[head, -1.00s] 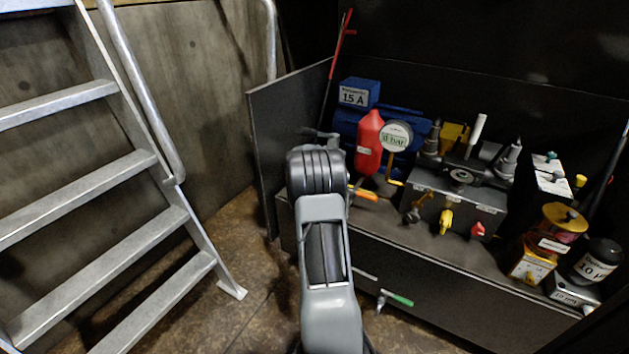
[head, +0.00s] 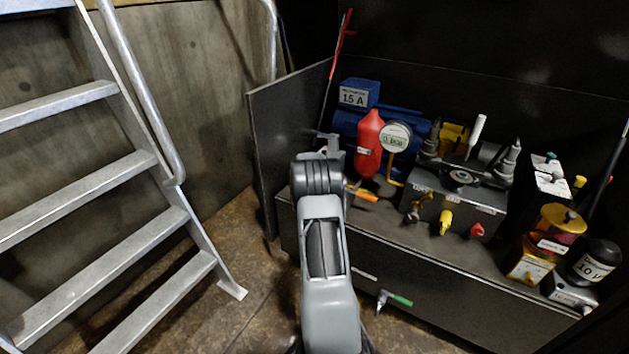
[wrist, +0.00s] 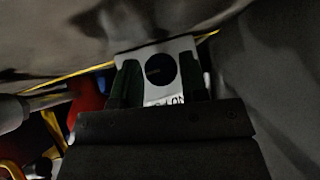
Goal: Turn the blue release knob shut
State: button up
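My gripper (head: 329,145) is left of the red bottle, in front of the blue motor, in the head view. It is small and partly hidden behind my wrist. In the wrist view, two dark finger-like shapes flank a pale metal plate (wrist: 160,70) with a round hole and partly covered lettering. Something dark bluish shows through the hole. I cannot pick out the blue release knob with certainty in either view.
A red bottle (head: 369,145), a round gauge (head: 395,137) and a blue motor (head: 410,122) stand on the dark bench. A grey valve block (head: 455,205) with yellow and red knobs is further right. A metal ladder (head: 150,165) stands at left. A green-handled tap (head: 399,299) sticks out below.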

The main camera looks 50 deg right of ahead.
jog(key=c, duration=0.5)
jog(key=shift+c, duration=0.3)
jog(key=shift+w, duration=0.1)
jog(key=g, duration=0.1)
jog(key=n+g, duration=0.1)
jog(key=n+g+h, duration=0.1)
jog(key=shift+w+a+g, duration=0.15)
jog(key=shift+w+g, duration=0.1)
jog(key=shift+g, duration=0.15)
jog(key=n+g+h+b, duration=0.1)
jog(key=n+g, duration=0.1)
jog(key=g, duration=0.2)
jog(key=shift+w, duration=0.15)
jog(key=o, duration=0.9)
